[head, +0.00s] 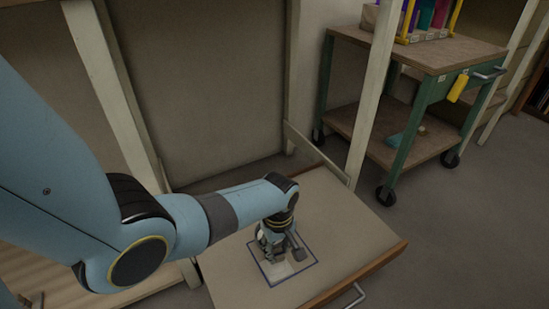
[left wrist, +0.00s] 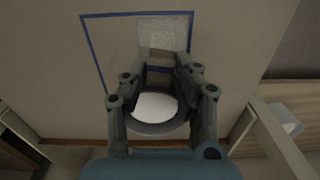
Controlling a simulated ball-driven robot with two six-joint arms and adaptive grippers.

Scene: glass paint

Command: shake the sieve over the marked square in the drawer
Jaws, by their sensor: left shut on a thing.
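My left gripper (head: 272,240) is low over the marked square (head: 312,266) in the open drawer (head: 345,225). The square is a blue outline and also shows in the left wrist view (left wrist: 92,48). In that view the gripper (left wrist: 160,75) is shut on the sieve (left wrist: 155,127), a round dark-rimmed dish with white material inside. A brownish block-like part sits between the fingertips and seems to be its handle. A pale speckled patch (left wrist: 170,32) lies inside the square. The gripper hides part of the sieve and square. My right gripper is not in view.
A green cart (head: 420,90) with a wooden top, holding a rack of colourful items (head: 425,15), stands at the back right. A pale post (head: 375,80) rises beside the drawer. The drawer floor around the square is bare. A metal handle (head: 355,297) is on the drawer front.

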